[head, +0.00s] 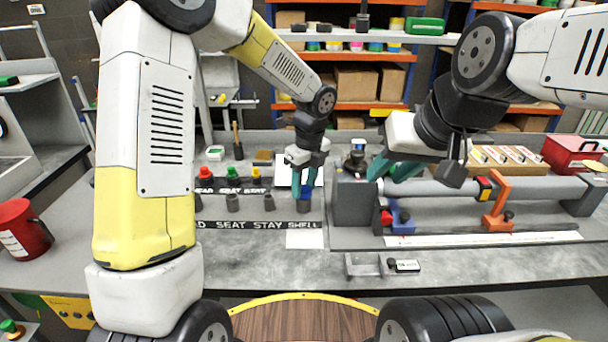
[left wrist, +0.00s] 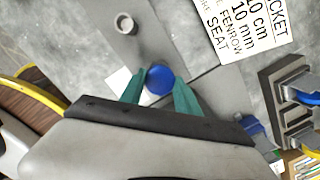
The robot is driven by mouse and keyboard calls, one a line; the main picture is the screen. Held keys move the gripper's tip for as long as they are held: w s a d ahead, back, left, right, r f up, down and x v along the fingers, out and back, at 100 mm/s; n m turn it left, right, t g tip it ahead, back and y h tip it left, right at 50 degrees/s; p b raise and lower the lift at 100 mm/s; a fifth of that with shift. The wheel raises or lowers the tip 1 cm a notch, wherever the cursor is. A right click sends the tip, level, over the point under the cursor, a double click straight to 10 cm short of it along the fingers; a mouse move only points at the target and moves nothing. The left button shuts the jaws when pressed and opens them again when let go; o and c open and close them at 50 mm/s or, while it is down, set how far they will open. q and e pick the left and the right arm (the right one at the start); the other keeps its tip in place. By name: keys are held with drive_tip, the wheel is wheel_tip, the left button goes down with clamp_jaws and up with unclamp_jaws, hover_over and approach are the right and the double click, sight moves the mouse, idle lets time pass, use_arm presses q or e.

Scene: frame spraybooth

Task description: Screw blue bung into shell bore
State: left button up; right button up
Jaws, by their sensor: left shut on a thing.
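The blue bung (head: 304,190) is between the teal fingers of my left gripper (head: 306,180). In the left wrist view its round blue top (left wrist: 159,80) sits between both fingertips, which touch its sides. Directly under it in the head view is a grey cylindrical shell (head: 304,206), at the right end of a row of grey cups, near the SHELL label. The bung looks upright and in line with it; how deep it sits in the bore is hidden. My right gripper (head: 393,172) is over the left end of a grey tube, its fingers angled down-left; its gap is unclear.
Red (head: 206,174), green (head: 232,173) and yellow (head: 257,174) bungs stand behind the other grey cups (head: 233,203). The grey tube (head: 435,188) lies in a fixture with blue (head: 402,222) and orange (head: 497,215) clamps. The front bench strip is mostly clear.

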use_arm(q)
drive_tip(key=m, duration=0.4)
drive_tip(key=m, duration=0.3)
drive_tip(key=shift+a+h, duration=0.1)
drive_tip(key=shift+h, duration=0.3)
drive_tip(key=shift+m, duration=0.8)
drive_tip(key=m, duration=0.4)
drive_tip(key=shift+m+h, duration=0.3)
drive_tip(key=shift+h, duration=0.1)
